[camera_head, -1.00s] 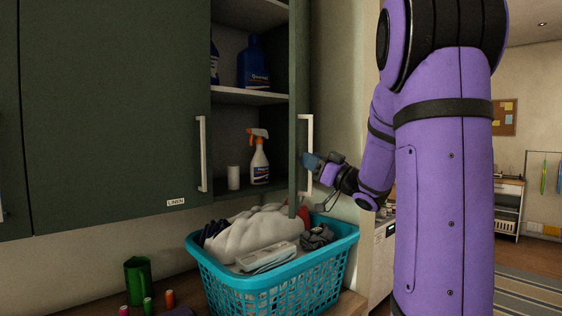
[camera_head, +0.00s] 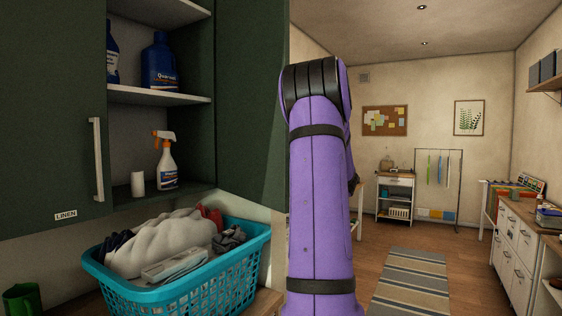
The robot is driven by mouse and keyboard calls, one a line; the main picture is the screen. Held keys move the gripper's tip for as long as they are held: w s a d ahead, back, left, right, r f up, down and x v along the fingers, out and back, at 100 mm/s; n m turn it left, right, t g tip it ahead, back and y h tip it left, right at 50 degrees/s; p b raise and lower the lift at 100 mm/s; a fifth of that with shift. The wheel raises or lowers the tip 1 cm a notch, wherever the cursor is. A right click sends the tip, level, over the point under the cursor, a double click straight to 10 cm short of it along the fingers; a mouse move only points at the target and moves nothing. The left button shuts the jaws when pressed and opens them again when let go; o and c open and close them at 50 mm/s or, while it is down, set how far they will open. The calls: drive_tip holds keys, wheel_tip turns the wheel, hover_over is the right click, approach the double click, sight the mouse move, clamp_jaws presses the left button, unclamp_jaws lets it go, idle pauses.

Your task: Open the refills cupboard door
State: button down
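The cupboard door (camera_head: 245,110) on the right, which I take to be the refills door, is dark green and stands swung open with its inner face towards me. Its handle and any label are out of sight. The open compartment (camera_head: 160,97) beside it holds blue bottles (camera_head: 160,62), an orange-and-white spray bottle (camera_head: 166,165) and a small white cylinder (camera_head: 137,184). My purple arm stands upright right of the door. My gripper is not visible; the arm seems to hide it, so its contact with the door cannot be seen.
The shut door labelled LINEN (camera_head: 50,110) with a pale handle (camera_head: 97,160) is at left. A turquoise laundry basket (camera_head: 185,290) full of cloth stands below the open compartment. A green cup (camera_head: 22,300) is at lower left. Open floor with a striped rug (camera_head: 412,285) lies at right.

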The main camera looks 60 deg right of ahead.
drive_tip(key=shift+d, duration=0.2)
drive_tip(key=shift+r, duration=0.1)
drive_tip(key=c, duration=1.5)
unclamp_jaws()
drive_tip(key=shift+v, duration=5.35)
